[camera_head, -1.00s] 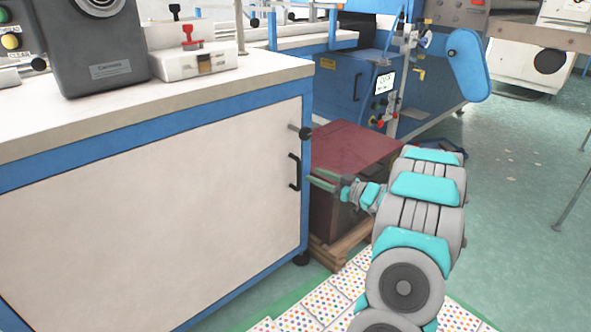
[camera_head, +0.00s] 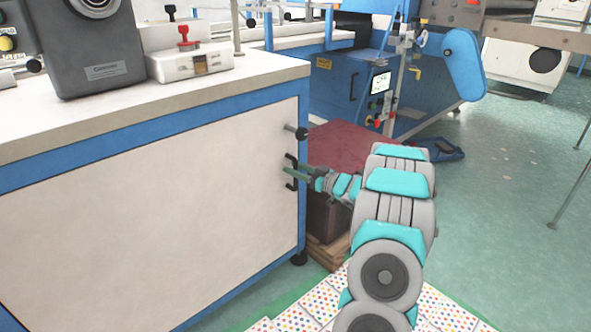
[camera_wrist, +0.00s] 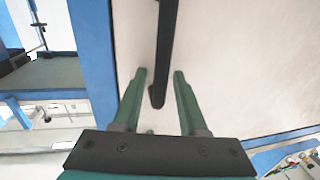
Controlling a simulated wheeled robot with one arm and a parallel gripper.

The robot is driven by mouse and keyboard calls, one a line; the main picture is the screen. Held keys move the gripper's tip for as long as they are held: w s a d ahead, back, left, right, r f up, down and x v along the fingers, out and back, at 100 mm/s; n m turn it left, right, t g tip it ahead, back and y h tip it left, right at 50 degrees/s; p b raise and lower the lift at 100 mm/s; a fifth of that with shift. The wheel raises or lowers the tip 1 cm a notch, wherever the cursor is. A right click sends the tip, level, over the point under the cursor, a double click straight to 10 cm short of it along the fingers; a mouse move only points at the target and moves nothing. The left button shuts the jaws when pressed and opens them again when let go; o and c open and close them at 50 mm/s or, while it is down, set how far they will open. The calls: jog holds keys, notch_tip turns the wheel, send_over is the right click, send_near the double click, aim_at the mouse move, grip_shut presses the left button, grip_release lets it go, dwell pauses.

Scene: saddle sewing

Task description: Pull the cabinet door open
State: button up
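The cabinet door (camera_head: 150,215) is a wide off-white panel in a blue frame, and it appears shut. Its black handle (camera_head: 290,184) is a vertical bar near the door's right edge, below a round black knob (camera_head: 300,133). My gripper (camera_head: 287,170) reaches the handle from the right in the head view. In the wrist view the green fingers (camera_wrist: 159,75) are open, one on each side of the dark handle bar (camera_wrist: 163,50), with gaps showing on both sides. The bar's end lies between the fingers. Part of the handle is hidden by the fingers in the head view.
A dark red box (camera_head: 345,143) on a wooden pallet stands right of the cabinet, behind my arm. A blue machine (camera_head: 340,85) is farther back. Dotted tiles (camera_head: 320,300) lie on the floor in front.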

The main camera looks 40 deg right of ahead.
grip_shut()
dwell(1.2)
